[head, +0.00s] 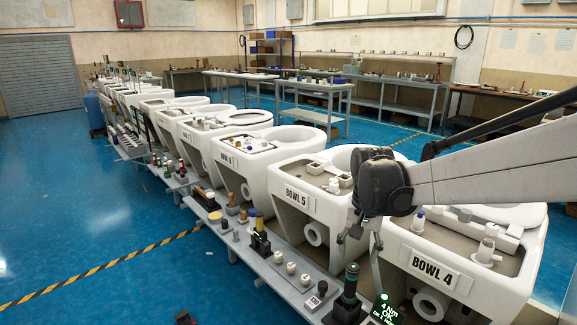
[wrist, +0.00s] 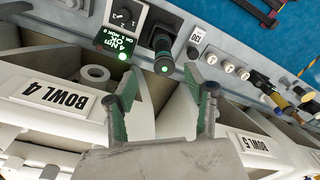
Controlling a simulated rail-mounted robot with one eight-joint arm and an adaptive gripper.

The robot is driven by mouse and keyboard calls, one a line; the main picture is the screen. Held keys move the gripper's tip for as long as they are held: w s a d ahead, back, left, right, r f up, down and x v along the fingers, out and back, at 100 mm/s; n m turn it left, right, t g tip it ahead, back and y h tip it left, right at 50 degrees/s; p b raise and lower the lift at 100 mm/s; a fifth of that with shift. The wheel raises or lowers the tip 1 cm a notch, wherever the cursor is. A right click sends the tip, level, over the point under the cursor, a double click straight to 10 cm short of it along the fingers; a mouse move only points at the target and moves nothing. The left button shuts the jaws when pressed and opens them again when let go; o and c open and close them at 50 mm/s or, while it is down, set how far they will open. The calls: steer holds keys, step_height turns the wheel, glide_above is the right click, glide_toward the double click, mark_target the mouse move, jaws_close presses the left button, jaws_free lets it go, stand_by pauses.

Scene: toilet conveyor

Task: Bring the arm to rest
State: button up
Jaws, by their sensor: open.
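My arm (head: 500,162) reaches in from the right side of the head view, and its wrist hangs over the gap between the toilet bowl labelled BOWL 5 (head: 296,199) and the one labelled BOWL 4 (head: 436,267). My gripper (head: 361,250) points down there, near the grey shelf along the front of the bowls. In the wrist view its two green-padded fingers (wrist: 160,75) are spread apart with nothing between them. Beyond the fingertips a black tool with a green ring (wrist: 162,48) stands on the shelf, apart from them.
A lit display reading 4 Nm OK (head: 384,309) stands beside the black tool. White knobs (head: 291,267) and other tools line the shelf (head: 262,262). More bowls run back to the left. The blue floor (head: 90,215) at left is mostly clear.

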steer(key=s+r+n+t+p, duration=0.1)
steer(key=s+r+t+p, duration=0.1)
steer(key=s, duration=0.8)
steer(key=s+r+n+t+p, duration=0.2)
steer(key=s+r+t, duration=0.2)
steer(key=s+r, duration=0.3)
steer(key=s, duration=0.4)
steer(key=shift+s+n+t, duration=0.25)
steer(key=shift+n+t, duration=0.05)
steer(key=shift+c, duration=0.8)
